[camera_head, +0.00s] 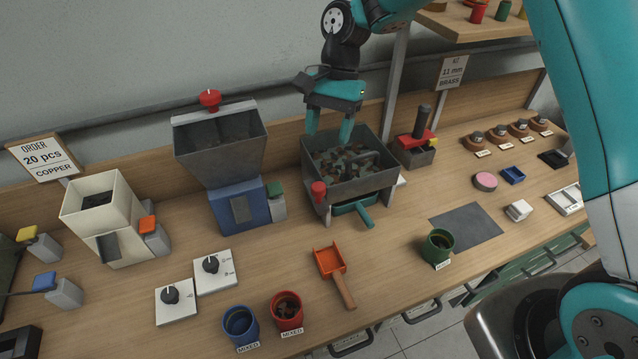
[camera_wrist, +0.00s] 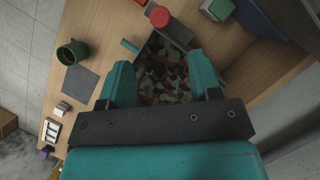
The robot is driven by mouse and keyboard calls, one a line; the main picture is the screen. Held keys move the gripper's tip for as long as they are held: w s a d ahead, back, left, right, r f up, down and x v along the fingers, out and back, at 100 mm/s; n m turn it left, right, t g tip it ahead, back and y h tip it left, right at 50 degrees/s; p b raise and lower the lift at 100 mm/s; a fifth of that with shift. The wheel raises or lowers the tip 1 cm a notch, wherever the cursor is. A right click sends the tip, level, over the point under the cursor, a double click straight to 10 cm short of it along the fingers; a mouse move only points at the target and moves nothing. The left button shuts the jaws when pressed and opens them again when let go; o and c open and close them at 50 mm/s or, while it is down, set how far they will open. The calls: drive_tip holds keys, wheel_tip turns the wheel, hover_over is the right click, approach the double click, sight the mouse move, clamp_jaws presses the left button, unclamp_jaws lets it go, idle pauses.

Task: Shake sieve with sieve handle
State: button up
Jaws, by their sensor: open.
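The sieve (camera_head: 352,190) is a dark grey open box holding mixed brown, green and grey pieces, on legs at the back middle of the bench. A red knob (camera_head: 318,191) stands at its front left corner and shows in the wrist view (camera_wrist: 160,16). A teal handle (camera_head: 366,217) sticks out at the front below the box. My gripper (camera_head: 328,138) points down over the left and back part of the sieve, fingers apart, nothing between them. In the wrist view, the pieces show between the fingers (camera_wrist: 160,68). Neither finger is on the red knob.
A grey hopper with a blue base (camera_head: 238,205) stands left of the sieve. A small grey box with red parts (camera_head: 418,148) stands close on its right.

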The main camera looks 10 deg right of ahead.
sight(320, 188)
drive_tip(key=p+x, duration=0.2)
drive_tip(key=x, duration=0.9)
drive_tip(key=shift+s+a+f, duration=0.1)
drive_tip(key=shift+a+f, duration=0.05)
drive_tip(key=shift+f, duration=0.15)
clamp_jaws()
drive_tip(key=shift+s+p, duration=0.2)
drive_tip(key=shift+p, duration=0.1)
drive_tip(key=shift+s, duration=0.2)
drive_tip(key=shift+w, duration=0.15)
unclamp_jaws()
